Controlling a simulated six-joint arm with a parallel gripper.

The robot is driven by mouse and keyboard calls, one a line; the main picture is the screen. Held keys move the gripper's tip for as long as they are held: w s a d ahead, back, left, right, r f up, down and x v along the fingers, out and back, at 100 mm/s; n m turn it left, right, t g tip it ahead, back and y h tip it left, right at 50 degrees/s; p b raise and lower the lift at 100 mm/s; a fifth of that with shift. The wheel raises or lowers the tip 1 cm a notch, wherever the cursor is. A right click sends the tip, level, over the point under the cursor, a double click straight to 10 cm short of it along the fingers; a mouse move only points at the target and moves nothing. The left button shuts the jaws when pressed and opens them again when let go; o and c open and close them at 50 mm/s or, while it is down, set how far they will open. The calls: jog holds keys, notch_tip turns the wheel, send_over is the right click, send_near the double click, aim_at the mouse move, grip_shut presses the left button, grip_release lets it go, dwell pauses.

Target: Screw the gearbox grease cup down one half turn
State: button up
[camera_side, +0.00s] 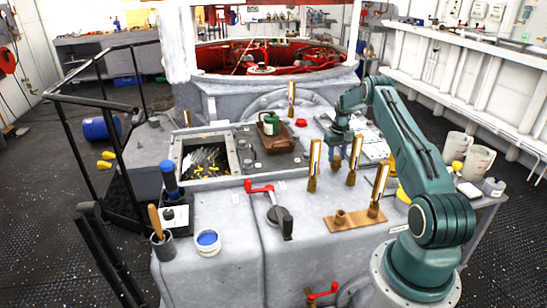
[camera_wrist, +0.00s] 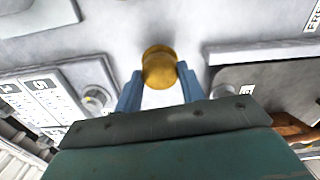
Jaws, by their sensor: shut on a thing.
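A round brass grease cup (camera_wrist: 159,68) sits between the blue fingers of my gripper (camera_wrist: 158,84) in the wrist view. The fingers are shut on it, one at each side. In the side view my gripper (camera_side: 337,158) points down over the grey deck at right of centre. The brass cup shows there only as a small piece (camera_side: 336,162) between the fingers. The cup's lower part and its thread are hidden.
A red-handled valve (camera_side: 265,188) lies front left.

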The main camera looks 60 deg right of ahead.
aim_at(337, 157)
jog(key=shift+m, duration=0.3)
jog(key=m, duration=0.3)
jog(key=shift+m, duration=1.9)
jog(key=shift+r, duration=0.1)
jog(key=o, duration=1)
notch_tip(337, 157, up, 14)
jog(key=shift+f, duration=0.1)
